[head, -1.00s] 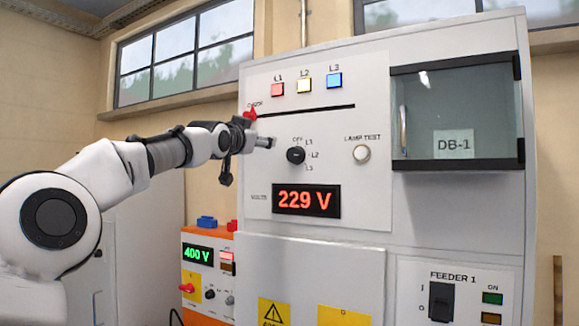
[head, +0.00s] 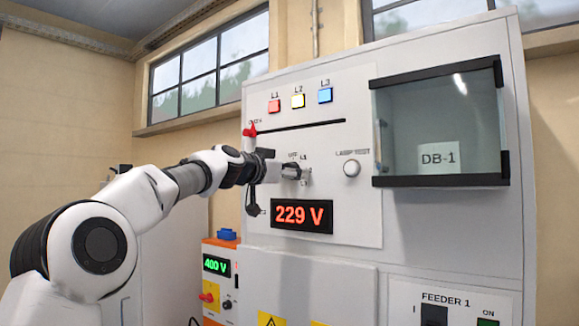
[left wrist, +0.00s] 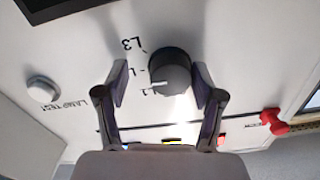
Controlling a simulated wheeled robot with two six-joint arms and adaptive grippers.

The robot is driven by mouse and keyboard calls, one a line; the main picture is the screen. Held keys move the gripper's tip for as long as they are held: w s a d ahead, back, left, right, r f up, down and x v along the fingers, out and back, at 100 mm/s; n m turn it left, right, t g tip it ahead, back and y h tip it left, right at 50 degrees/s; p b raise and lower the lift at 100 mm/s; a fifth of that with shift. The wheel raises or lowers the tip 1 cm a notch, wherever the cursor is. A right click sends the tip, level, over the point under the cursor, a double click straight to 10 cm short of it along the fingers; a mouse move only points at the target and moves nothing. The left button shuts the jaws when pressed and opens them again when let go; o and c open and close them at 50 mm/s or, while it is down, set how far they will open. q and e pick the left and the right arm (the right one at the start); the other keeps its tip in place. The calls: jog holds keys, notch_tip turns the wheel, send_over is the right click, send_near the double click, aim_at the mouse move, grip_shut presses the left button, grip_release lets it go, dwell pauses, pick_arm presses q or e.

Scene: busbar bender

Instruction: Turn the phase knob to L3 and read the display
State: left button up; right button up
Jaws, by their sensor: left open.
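The black phase knob (left wrist: 172,66) sits on the light grey panel between the two fingers of my left gripper (left wrist: 160,74). The fingers are open, one on each side of it; I cannot tell whether either touches it. The knob's white pointer line faces the L1/L2 side, away from the L3 label (left wrist: 131,44). In the head view my left gripper (head: 291,172) is at the panel and largely hides the knob. The red display (head: 302,215) below reads 229 V. My right gripper is not in view.
The lamp test button (head: 351,169) is right of the knob. A red lever (head: 249,130) stands at the slot's left end, close above my left wrist. Red, yellow-white and blue lamps (head: 298,101) are above. A glass door (head: 440,125) is at the right.

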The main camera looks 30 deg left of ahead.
pick_arm(q)
jog(key=shift+s+a, duration=0.15)
jog(key=shift+s, duration=0.15)
jog(key=shift+s+a+r, duration=0.1)
jog(key=shift+s+a, duration=0.2)
jog(key=shift+a, duration=0.05)
jog(key=c, duration=0.3)
jog(key=shift+s+a, duration=0.1)
jog(key=shift+a, duration=0.15)
jog(key=c, duration=0.7)
jog(key=shift+d, duration=0.15)
jog(key=shift+c, duration=0.7)
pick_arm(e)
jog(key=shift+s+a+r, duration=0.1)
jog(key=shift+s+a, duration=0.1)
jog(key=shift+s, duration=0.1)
